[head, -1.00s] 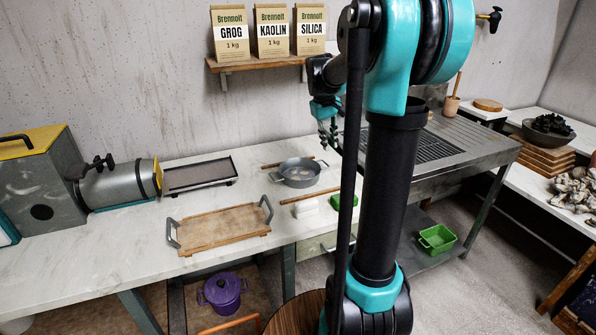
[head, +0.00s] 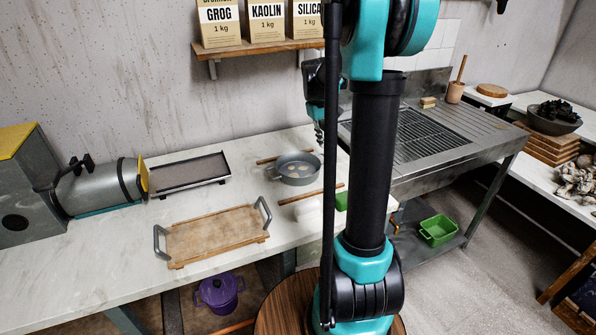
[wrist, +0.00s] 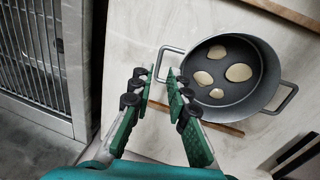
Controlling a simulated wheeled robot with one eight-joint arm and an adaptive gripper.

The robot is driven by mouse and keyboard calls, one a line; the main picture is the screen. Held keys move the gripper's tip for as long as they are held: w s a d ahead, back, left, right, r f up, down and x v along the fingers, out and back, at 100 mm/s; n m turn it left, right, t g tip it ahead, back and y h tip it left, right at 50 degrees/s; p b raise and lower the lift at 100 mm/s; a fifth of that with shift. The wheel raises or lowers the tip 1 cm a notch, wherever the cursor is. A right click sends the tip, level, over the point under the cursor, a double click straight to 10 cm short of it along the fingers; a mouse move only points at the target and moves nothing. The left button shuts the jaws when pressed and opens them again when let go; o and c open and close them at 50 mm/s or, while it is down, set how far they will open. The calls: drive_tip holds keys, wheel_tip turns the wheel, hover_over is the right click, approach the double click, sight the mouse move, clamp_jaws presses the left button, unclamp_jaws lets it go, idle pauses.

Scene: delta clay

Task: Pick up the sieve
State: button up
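No vessel with a clear mesh shows that I can name as the sieve for sure. A grey round two-handled pan (head: 298,174) stands on the white worktop, with several pale flat pieces inside; its bottom looks solid. It also shows in the wrist view (wrist: 258,98). My gripper (wrist: 157,88) is open and empty, pointing down beside the pan. In the wrist view the pan's left handle (wrist: 163,68) lies just past and between the fingertips; I see no contact. In the head view my gripper (head: 319,136) is just right of the pan, partly behind my arm.
Wooden sticks (head: 311,194) lie in front of and behind the pan. A wooden tray with grey handles (head: 215,238) and a dark rectangular tray (head: 190,174) are to the left. A metal draining counter (head: 425,135) is to the right. A shelf with paper bags (head: 268,25) hangs above.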

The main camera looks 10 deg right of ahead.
sight(328, 160)
drive_tip(key=f, duration=0.3)
drive_tip(key=d+f, duration=0.1)
drive_tip(key=f, duration=0.5)
drive_tip(key=shift+w+d+f, duration=0.15)
drive_tip(key=shift+w+d, duration=0.05)
drive_tip(key=shift+d, duration=0.2)
drive_tip(key=shift+c, duration=0.2)
clamp_jaws()
